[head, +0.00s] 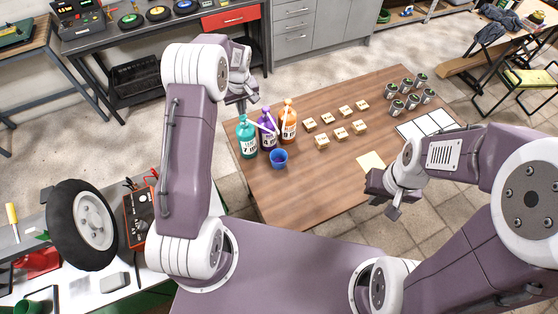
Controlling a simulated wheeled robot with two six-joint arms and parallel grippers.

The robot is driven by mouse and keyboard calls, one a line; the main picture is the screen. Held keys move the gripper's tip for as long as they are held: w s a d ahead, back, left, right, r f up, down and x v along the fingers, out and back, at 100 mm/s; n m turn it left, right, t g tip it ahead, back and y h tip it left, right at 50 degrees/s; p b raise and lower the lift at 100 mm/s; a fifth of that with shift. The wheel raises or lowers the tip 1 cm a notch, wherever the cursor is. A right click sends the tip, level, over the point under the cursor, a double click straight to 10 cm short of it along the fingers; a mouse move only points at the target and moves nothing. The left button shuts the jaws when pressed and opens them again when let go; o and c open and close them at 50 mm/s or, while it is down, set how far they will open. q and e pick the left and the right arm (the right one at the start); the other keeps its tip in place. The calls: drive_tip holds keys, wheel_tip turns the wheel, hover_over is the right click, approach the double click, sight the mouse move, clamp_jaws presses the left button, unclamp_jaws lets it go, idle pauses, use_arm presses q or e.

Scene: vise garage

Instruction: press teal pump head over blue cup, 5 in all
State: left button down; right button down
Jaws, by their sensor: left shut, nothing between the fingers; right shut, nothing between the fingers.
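A teal pump bottle (247,142) stands upright at the left end of the wooden table, leftmost of three bottles. Its pump head is small, close under my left gripper and partly hard to make out. A blue cup (279,159) stands in front of the bottles, to the right of the teal one; its contents cannot be made out. My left gripper (241,107) is shut and empty, pointing down at the top of the teal bottle; I cannot tell whether it touches. My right gripper (394,211) is shut and empty near the table's front right edge.
A purple bottle (268,137) and an orange bottle (288,126) stand beside the teal one. Several wooden blocks (340,133), several dark cans (397,107), a yellow sheet (370,161) and a white panel (427,124) lie rightward. The table's (300,200) front middle is clear.

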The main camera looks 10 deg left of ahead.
use_arm(q)
drive_tip(key=shift+f+b, duration=0.9)
drive_tip(key=shift+f, duration=0.5)
drive_tip(key=shift+s+r, duration=0.1)
drive_tip(key=shift+r+p, duration=1.1)
drive_tip(key=shift+r, duration=0.25)
drive_tip(key=shift+f, duration=0.2)
